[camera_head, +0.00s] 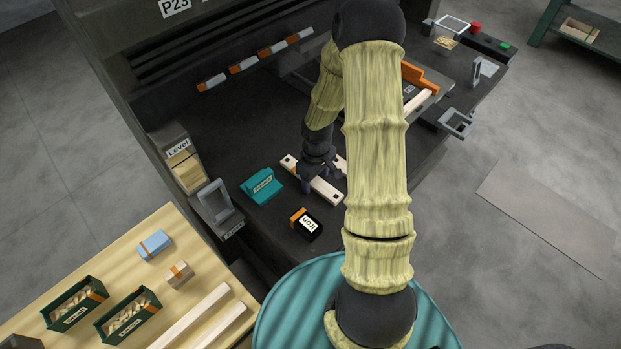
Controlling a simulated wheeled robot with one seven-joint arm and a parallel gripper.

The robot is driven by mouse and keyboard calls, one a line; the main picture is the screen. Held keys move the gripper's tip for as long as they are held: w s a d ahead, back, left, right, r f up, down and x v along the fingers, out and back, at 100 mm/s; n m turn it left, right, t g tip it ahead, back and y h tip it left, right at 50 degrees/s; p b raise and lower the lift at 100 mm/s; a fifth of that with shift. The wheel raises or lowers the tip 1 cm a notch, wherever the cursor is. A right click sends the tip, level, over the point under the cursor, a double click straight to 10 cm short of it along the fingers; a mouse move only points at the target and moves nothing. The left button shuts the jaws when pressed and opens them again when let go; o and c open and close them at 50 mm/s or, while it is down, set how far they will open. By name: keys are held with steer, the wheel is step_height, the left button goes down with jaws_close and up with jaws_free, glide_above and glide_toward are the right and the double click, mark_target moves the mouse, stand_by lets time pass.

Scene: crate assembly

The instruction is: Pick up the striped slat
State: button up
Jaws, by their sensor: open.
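A pale wooden slat (325,190) with dark holes near its ends lies on the dark worktop; a small orange patch shows near its left end. I cannot make out clear stripes on it. My gripper (322,178) is open at the middle of this slat, pointing down with its fingers close to it. The gripper hides the slat's middle, and I cannot tell whether the fingers touch it. A second pale piece (341,163) shows just behind the gripper, partly hidden.
A teal box (262,187) and a black-and-orange box (306,224) stand close to the slat. A bin labelled Level (183,165) is at left. Orange-and-white segments (247,64) line the back. My arm hides part of the worktop's right side.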

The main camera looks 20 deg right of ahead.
mark_target(316, 181)
steer(key=c, duration=1.1)
step_height(316, 181, up, 10)
steer(key=shift+p, duration=0.6)
steer(key=w+a+f+m+p, duration=0.1)
steer(key=a+p, duration=0.1)
steer(key=a, duration=0.1)
steer(key=w+a+f+m+p, duration=0.1)
steer(key=a+m+p, duration=0.1)
steer(key=w+a+f+m+p, duration=0.1)
steer(key=a+p, duration=0.1)
steer(key=a, duration=0.1)
steer(key=shift+w+a+m, duration=0.25)
steer(key=shift+a+m, duration=0.1)
steer(key=shift+m, duration=0.05)
